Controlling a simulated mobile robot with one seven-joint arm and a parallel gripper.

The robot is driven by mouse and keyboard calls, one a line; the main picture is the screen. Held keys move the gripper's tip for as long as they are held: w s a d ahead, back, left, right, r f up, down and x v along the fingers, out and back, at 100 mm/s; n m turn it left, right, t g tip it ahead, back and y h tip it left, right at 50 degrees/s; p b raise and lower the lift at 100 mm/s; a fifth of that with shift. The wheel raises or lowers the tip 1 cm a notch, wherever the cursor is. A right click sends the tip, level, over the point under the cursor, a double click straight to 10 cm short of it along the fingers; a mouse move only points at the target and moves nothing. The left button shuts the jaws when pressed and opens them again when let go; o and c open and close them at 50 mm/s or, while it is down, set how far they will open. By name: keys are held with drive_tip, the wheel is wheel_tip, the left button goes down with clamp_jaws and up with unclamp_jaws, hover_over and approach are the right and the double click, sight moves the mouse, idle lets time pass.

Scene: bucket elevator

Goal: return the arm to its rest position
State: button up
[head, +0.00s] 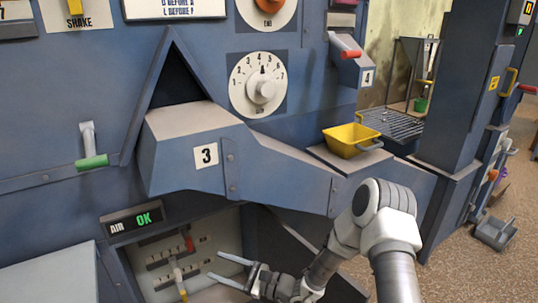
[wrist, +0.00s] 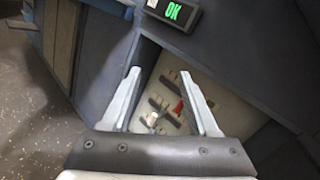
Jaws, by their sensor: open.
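My gripper (head: 232,271) is at the lower middle of the head view, at the end of my bent arm. Its two pale fingers are spread, with nothing between them. It is in front of an open recess (head: 222,240) in the blue machine, below the chute marked 3 (head: 206,155). In the wrist view my gripper (wrist: 165,88) points toward the recess panel (wrist: 178,90), with its fingers apart. I cannot tell from the pictures whether the fingers touch the panel. Small levers, one red (head: 189,244) and one yellow (head: 180,281), show on the panel.
A white numbered dial (head: 262,88), a green-handled lever (head: 91,161) and a red-handled lever (head: 350,54) are on the machine. A yellow bucket (head: 351,140) sits at right. Open floor (head: 448,235) lies at lower right.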

drive_tip(key=s+d+r+n+g+h, duration=0.3)
drive_tip(key=s+r+n+g, duration=0.1)
drive_tip(key=s+r+n, duration=0.3)
drive_tip(key=s+d+r+n+g+h, duration=0.2)
drive_tip(key=s+r+n+g+h, duration=0.1)
drive_tip(key=s+r+n+g, duration=0.4)
drive_tip(key=s+d+r+n+t+h, duration=0.1)
drive_tip(key=s+d+r+t+h, duration=0.25)
drive_tip(key=d, duration=0.35)
drive_tip(key=s+d+r+n+t+h, duration=0.25)
drive_tip(key=d+r+h, duration=0.2)
drive_tip(key=d, duration=0.25)
drive_tip(key=s+d+r+n+t+h, duration=0.1)
drive_tip(key=s+d+r+t+h, duration=0.25)
drive_tip(key=d, duration=0.35)
wheel_tip(320, 180, up, 20)
drive_tip(key=p, duration=1.9)
drive_tip(key=shift+s+d+r+t+p, duration=0.25)
drive_tip(key=shift+s+t+p, duration=0.1)
drive_tip(key=shift+s+p, duration=0.1)
drive_tip(key=shift+f, duration=0.1)
drive_tip(key=shift+c, duration=0.9)
